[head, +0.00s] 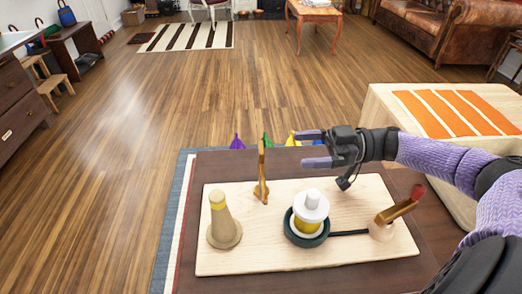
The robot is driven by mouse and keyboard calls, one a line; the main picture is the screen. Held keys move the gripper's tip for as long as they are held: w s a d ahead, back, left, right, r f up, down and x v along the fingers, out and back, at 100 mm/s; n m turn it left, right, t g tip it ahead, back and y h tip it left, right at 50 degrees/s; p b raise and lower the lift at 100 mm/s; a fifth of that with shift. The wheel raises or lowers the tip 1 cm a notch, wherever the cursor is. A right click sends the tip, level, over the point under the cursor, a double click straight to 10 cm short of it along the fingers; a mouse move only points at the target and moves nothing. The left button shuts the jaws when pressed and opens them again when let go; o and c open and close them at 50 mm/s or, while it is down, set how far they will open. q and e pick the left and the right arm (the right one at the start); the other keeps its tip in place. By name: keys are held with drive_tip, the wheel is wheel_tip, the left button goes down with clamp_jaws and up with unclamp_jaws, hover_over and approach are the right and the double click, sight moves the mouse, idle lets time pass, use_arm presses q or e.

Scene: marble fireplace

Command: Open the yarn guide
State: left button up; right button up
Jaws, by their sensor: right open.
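A pale wooden board (300,258) lies on a dark brown table. On it, an upright golden-brown piece (261,178) stands near the back edge; it looks like the yarn guide, but I cannot tell whether it is open or shut. A white spool (311,206) with a yellow band stands on a dark green round base. A dark bar runs from it to a wooden knob with a red-tipped handle (402,205). A tan cone (222,225) with a yellow top stands at left. My right gripper (303,148) is open and empty, above and right of the golden piece, fingers pointing left. My left gripper is out of view.
The dark table (203,170) has a bare strip behind the board. Purple, green and yellow pointed tips (237,142) show beyond its far edge. A pale wooden block table with orange stripes (440,113) stands at right.

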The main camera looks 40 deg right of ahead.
sight(261, 151)
drive_tip(key=b+x, duration=0.2)
drive_tip(key=x, duration=0.6)
drive_tip(key=shift+w+a, duration=0.15)
drive_tip(key=shift+a, duration=0.15)
drive_tip(key=shift+w+a+r+b, duration=0.1)
drive_tip(key=shift+w+a+b, duration=0.1)
drive_tip(key=shift+b, duration=0.1)
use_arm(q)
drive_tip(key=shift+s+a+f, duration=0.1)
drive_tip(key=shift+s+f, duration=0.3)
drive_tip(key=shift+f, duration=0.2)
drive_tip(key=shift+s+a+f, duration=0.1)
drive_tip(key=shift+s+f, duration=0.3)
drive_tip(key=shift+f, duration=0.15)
use_arm(e)
drive_tip(key=shift+s, duration=0.1)
drive_tip(key=c, duration=0.7)
clamp_jaws()
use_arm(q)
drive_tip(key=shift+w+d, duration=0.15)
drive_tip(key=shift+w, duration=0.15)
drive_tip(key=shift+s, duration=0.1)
